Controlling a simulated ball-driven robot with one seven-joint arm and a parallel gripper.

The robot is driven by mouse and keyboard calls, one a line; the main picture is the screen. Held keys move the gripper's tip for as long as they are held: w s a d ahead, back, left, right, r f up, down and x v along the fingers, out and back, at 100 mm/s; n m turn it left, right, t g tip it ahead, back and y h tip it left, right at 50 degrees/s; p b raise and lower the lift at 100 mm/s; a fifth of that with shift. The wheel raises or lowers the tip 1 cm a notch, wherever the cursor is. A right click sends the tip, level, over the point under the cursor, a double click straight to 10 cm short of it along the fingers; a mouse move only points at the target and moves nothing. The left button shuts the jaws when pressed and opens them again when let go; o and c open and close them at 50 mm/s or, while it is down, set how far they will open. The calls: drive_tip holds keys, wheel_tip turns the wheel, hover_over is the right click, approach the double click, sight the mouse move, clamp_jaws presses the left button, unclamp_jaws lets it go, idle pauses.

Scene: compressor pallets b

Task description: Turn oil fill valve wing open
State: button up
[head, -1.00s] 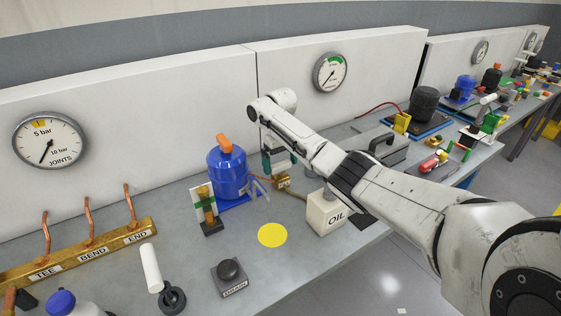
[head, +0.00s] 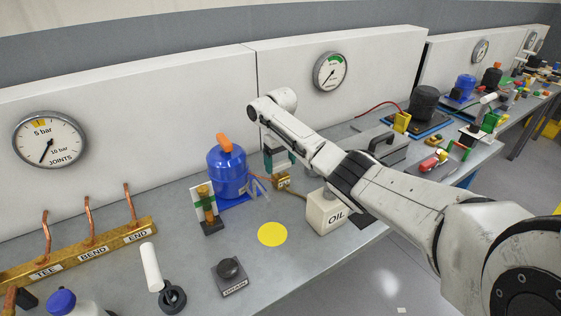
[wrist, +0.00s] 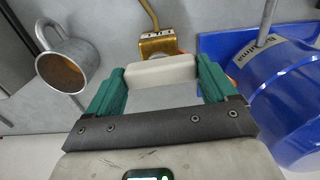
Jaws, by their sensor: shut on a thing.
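My gripper (wrist: 160,85) has green fingers, shut on a cream bar, the valve wing (wrist: 160,71). The wing spans the gap between the fingers. A brass valve block (wrist: 158,43) with small markings sits just beyond it, joined to a thin brass tube. In the head view my gripper (head: 279,160) points down beside the blue compressor (head: 228,173), over the small brass block (head: 283,183). The wing cannot be made out there. The white OIL container (head: 326,211) stands to the right.
In the wrist view a metal cup (wrist: 70,65) with brown inside is left of the valve, and the blue compressor (wrist: 285,95) is close on the right. A small stand with a white and green panel (head: 207,208) and a yellow disc (head: 272,234) are nearer on the bench.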

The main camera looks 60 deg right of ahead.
drive_tip(key=n, duration=0.4)
drive_tip(key=shift+p, duration=0.3)
drive_tip(key=n, duration=0.9)
drive_tip(key=shift+n, duration=2.3)
drive_tip(key=o, duration=0.8)
drive_tip(key=shift+o, duration=0.2)
drive_tip(key=shift+r, duration=0.1)
